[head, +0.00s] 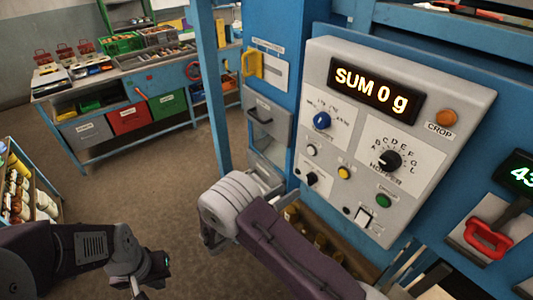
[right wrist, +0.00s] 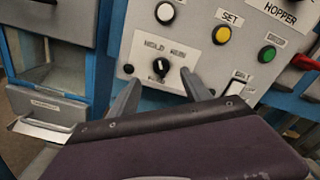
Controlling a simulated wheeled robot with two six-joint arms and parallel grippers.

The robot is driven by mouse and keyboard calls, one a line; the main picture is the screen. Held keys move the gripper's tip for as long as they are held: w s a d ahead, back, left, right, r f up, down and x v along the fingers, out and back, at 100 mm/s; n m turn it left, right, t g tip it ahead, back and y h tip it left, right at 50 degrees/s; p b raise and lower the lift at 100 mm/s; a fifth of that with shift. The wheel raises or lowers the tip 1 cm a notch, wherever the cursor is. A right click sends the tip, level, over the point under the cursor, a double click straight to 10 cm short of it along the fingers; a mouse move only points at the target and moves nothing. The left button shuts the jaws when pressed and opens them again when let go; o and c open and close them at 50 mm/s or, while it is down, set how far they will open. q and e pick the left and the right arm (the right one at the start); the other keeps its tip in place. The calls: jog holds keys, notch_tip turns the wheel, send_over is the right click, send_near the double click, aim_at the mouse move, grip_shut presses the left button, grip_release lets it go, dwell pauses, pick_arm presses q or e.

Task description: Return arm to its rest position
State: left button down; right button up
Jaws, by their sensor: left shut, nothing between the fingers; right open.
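My left gripper (head: 141,291) is low in the head view, over the brown floor and away from the panel; it is shut and empty. My right arm (head: 290,250) reaches in from the lower right, its grey wrist part in front of the panel's lower left. My right gripper (right wrist: 162,88) is open and empty in the right wrist view. Its two fingers point at the grey control panel (right wrist: 205,55), on either side of the small black knob (right wrist: 160,67). I cannot tell whether they touch the panel. In the head view the right fingers are hidden.
The panel (head: 316,75) has a lit display (head: 375,90) reading "SUM 0 g", a blue knob (head: 322,120), a black hopper knob (head: 389,160) and coloured buttons. A red handle (head: 488,240) sits at right. A blue workbench (head: 150,80) stands behind; open floor (head: 150,190) lies between.

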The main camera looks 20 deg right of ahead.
jog(key=s+d+f+m+g+y+b, duration=0.2)
jog(key=s+d+f+m+g+y, duration=0.15)
jog(key=s+m, duration=0.2)
jog(key=s+d+f+m+g+y+b, duration=0.2)
jog(key=s+f+m+g+b, duration=0.15)
jog(key=s+m+g, duration=0.2)
jog(key=s+a+f+m+y+b, duration=0.35)
jog(key=s+f+m+y, duration=0.35)
jog(key=m, duration=0.3)
jog(key=a+m+t+y, duration=0.1)
jog(key=m, duration=0.1)
jog(key=w+a+r+m+t+y, duration=0.1)
jog(key=a+m+y, duration=0.1)
jog(key=m, duration=0.1)
jog(key=w+a+m+t+y, duration=0.1)
jog(key=m, duration=0.2)
jog(key=shift+w+a+r, duration=0.2)
jog(key=shift+a+r, duration=0.1)
jog(key=shift+a, duration=0.05)
jog(key=shift+d, duration=0.1)
